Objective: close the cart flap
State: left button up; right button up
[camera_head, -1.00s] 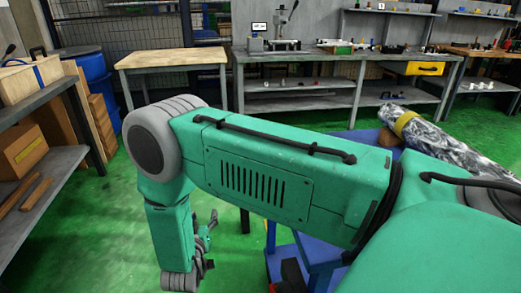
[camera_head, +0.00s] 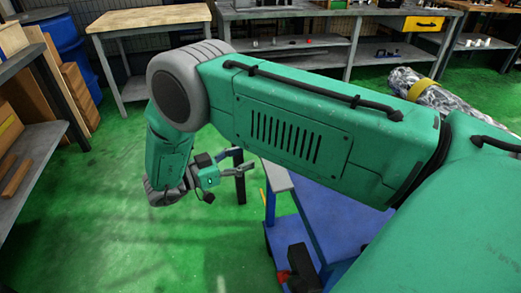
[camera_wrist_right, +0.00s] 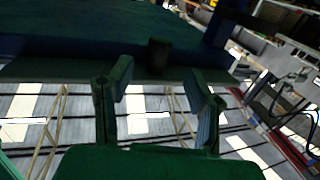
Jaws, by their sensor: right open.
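The blue cart (camera_head: 345,215) stands below my right arm in the head view, partly hidden by it. A narrow grey panel (camera_head: 276,177) lies at its left edge; I cannot tell for certain whether this is the flap. My right gripper (camera_head: 240,163) is open and empty, just left of that panel and apart from it in the head view. In the right wrist view the open fingers (camera_wrist_right: 160,85) point towards a dark blue edge (camera_wrist_right: 100,48) with a small dark block (camera_wrist_right: 158,55) on it, probably part of the cart. My left gripper is out of view.
A wooden-topped table (camera_head: 150,18) and a long grey workbench (camera_head: 290,50) stand at the back. Shelving (camera_head: 30,150) with boxes is at the left. A shiny patterned roll with a yellow band (camera_head: 422,90) is behind my arm. Green floor (camera_head: 110,220) is clear at left.

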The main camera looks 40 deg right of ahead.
jog(key=x, duration=0.5)
jog(key=shift+d, duration=0.2)
jog(key=shift+r, duration=0.1)
grip_shut()
